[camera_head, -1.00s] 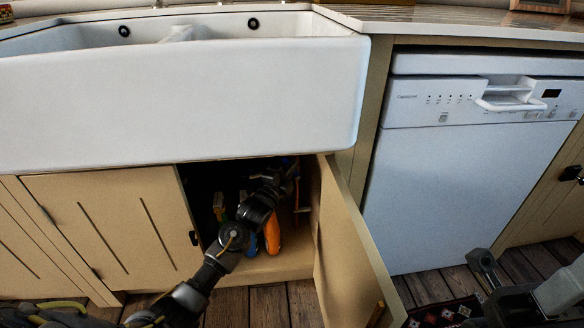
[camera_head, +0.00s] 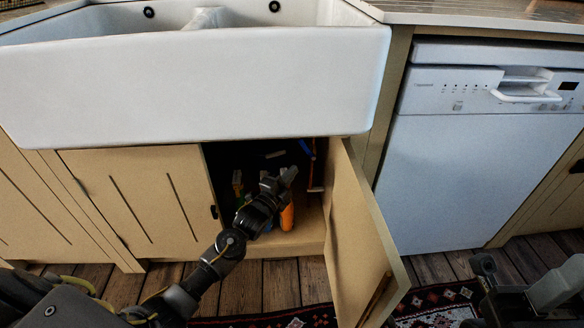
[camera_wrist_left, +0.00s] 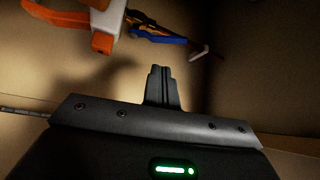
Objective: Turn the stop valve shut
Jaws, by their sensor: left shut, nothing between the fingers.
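The stop valve looks to be the part with a blue lever (camera_head: 305,147) on an orange-brown pipe (camera_head: 313,170), inside the open sink cabinet at its right side. The blue lever also shows in the left wrist view (camera_wrist_left: 158,36), beyond the fingertips. Its exact turn is hard to tell. My left gripper (camera_head: 289,173) is at the cabinet opening, shut and empty, apart from the valve. Its closed fingers show in the left wrist view (camera_wrist_left: 162,85). My right gripper (camera_head: 486,272) is partly in view at the lower right; its jaws are unclear.
The open cabinet door (camera_head: 360,235) stands to the right of my left gripper. An orange bottle (camera_head: 287,216) and a yellow-green item (camera_head: 237,183) stand inside the cabinet. The white sink (camera_head: 200,85) overhangs the opening. A dishwasher (camera_head: 470,165) is at the right.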

